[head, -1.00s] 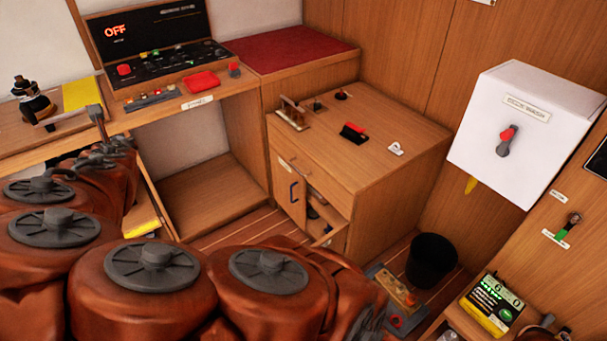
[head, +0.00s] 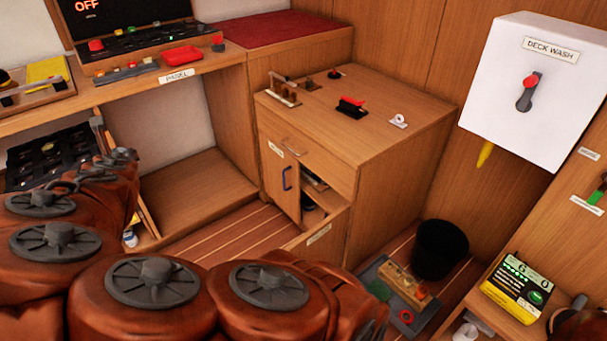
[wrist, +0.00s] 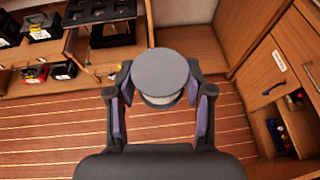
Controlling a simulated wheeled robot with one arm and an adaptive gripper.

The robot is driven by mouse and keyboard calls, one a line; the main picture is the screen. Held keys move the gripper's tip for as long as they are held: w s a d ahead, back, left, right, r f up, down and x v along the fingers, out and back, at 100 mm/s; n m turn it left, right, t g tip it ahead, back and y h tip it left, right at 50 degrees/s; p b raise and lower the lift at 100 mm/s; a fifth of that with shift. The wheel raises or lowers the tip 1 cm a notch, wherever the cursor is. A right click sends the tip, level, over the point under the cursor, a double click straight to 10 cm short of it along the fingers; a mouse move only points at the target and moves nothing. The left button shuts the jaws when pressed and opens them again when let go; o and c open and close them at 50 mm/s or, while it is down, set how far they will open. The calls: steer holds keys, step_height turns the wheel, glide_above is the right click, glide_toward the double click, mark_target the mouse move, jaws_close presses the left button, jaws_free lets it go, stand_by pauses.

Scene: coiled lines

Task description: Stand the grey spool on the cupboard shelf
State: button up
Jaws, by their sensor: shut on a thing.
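In the wrist view my gripper (wrist: 160,98) is shut on the grey spool (wrist: 160,68). The spool's round top flange faces the camera, with a finger on each side; its lower part is mostly hidden. Wood-striped floor shows below and around it. The wooden cupboard (head: 350,140) stands mid-right in the head view, with one door (head: 318,235) swung open. Part of its shelf (head: 315,182) and dark items show inside. The cupboard also shows at the wrist view's right edge (wrist: 292,60), to the right of my gripper. My brown arm covers the head view's lower left and hides the gripper there.
A black bin (head: 438,250) and a grey tray (head: 385,290) with parts stand on the floor right of the cupboard. The white deck wash box (head: 535,90) hangs on the right wall. Striped floor (head: 225,235) is clear before the cupboard.

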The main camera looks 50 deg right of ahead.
step_height(320, 180, down, 20)
steer(key=b, duration=1.9)
steer(key=shift+w+a, duration=0.2)
steer(key=shift+f, duration=0.15)
